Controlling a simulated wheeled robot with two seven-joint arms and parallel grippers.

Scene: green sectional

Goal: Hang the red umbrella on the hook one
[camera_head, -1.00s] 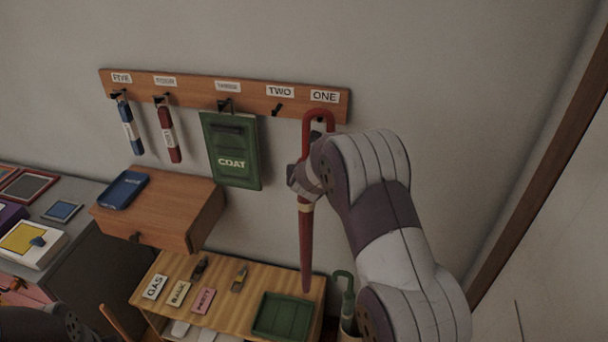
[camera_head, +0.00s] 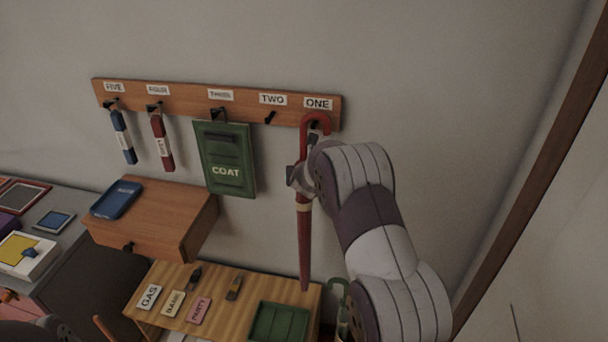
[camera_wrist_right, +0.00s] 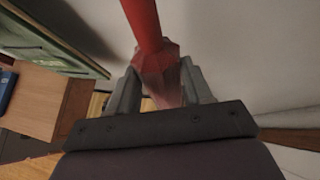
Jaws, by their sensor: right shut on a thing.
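The red umbrella (camera_head: 304,240) hangs upright, with its curved handle at the top, in front of the right end of the hook board (camera_head: 190,105). My right gripper (camera_head: 301,178) is shut on its shaft below the handle. The right wrist view shows the red shaft (camera_wrist_right: 148,28) between both fingers. The handle's curve overlaps the dark hook one (camera_head: 314,126), under the label ONE; I cannot tell whether the handle rests on the hook. My left gripper is not clearly visible; only a dark part of my left arm shows at the lower left.
The green coat bag (camera_head: 225,175) hangs on hook three. Hook two (camera_head: 270,117) is bare. A blue item (camera_head: 124,138) and a red item (camera_head: 162,143) hang further left. Below are a wooden drawer box (camera_head: 160,225) and a bench (camera_head: 225,312) with tags and a green tray (camera_head: 278,322).

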